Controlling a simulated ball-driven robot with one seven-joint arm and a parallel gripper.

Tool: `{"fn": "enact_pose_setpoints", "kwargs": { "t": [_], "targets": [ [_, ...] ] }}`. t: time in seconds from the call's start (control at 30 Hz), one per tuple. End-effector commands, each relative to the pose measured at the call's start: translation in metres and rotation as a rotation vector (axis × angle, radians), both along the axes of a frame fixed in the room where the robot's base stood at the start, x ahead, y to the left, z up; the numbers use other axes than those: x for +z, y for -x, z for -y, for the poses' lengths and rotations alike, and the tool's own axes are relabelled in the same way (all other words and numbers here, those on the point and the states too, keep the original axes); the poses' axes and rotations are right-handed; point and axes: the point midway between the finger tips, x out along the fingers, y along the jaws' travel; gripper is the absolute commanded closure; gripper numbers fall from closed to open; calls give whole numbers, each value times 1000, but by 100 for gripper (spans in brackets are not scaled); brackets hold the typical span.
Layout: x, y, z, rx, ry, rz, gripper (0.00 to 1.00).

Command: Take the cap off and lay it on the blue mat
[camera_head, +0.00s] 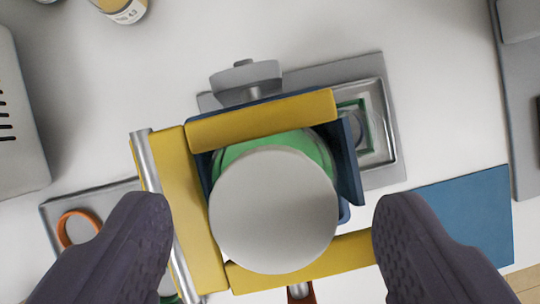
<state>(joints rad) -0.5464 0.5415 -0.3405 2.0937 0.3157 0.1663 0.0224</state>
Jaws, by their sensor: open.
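A round light-grey disc, which looks like the cap (273,212), sits in the middle of the view, seen from above. It covers most of a green round part (262,143) inside a yellow and dark-blue frame (205,215). My gripper (272,203) is open, with one dark finger at the lower left and the other at the lower right. The cap lies between the fingers in the picture, with a gap on each side; their height relative to it is hard to tell. The blue mat (465,215) lies at the right, its bare surface showing, partly hidden by the right finger.
A grey plate with a metal tray (385,150) lies behind the frame, and a grey knob (245,77) stands at its back. A grey tray holds an orange ring (78,228) at left. A labelled jar (125,10) is at top left. Grey equipment borders both sides.

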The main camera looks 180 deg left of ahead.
Motion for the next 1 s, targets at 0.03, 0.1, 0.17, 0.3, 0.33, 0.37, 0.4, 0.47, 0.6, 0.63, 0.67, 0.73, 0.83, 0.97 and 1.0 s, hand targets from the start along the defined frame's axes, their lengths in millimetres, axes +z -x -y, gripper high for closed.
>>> {"fn": "enact_pose_setpoints", "kwargs": {
  "t": [0.03,0.1,0.17,0.3,0.33,0.37,0.4,0.47,0.6,0.63,0.67,0.73,0.83,0.97,1.0],
  "targets": [
    [-6,-3,1,-2,0,0,23],
    [-10,-5,1,-3,-1,1,23],
    [-10,-5,0,-1,-2,2,23],
    [-10,-5,0,-1,-2,2,23],
    [-10,-5,0,-1,-2,2,26],
    [-10,-5,0,-1,-2,2,32],
    [-10,-5,0,-1,-2,2,42],
    [-9,-5,0,-1,-1,2,55],
    [-9,-5,0,-1,-1,2,82],
    [-9,-5,0,-1,-1,2,82],
    [-9,-5,0,-1,-1,2,82],
    [-9,-5,0,-1,-1,2,82],
    [-9,-5,0,-1,-1,2,82],
    [-8,-6,1,-1,-1,2,82],
    [-6,-6,1,-1,-1,2,82]
  ]
}}
